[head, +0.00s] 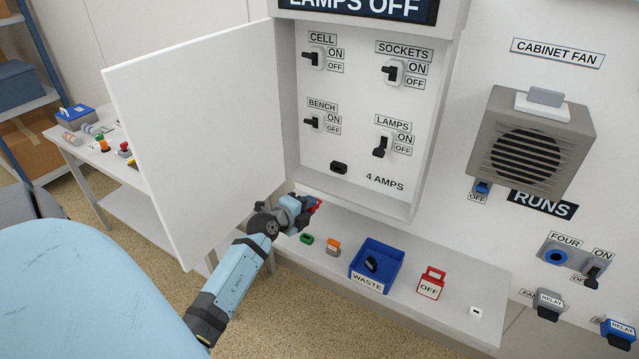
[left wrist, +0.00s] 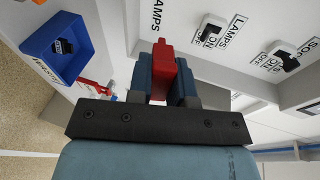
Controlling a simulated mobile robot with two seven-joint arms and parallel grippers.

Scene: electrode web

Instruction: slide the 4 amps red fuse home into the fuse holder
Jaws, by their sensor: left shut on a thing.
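The red fuse (head: 316,203) is held between the fingertips of my left gripper (head: 302,209), which is shut on it. In the left wrist view the red fuse (left wrist: 162,72) sticks out past the blue fingers (left wrist: 162,88). The fuse holder (head: 339,168) is a small black socket low on the cabinet's back panel, left of the 4 AMPS label. It looks empty. The fuse is apart from it, lower and to its left in the head view. I cannot make out the holder in the left wrist view. My right gripper is not in view.
The open white door (head: 195,130) stands left of my left arm. On the shelf (head: 395,300) below are a green fuse (head: 306,239), an orange fuse (head: 333,246), a blue WASTE bin (head: 393,262) holding a black piece, and a red OFF tag (head: 431,283). The LAMPS switch (head: 381,146) points down.

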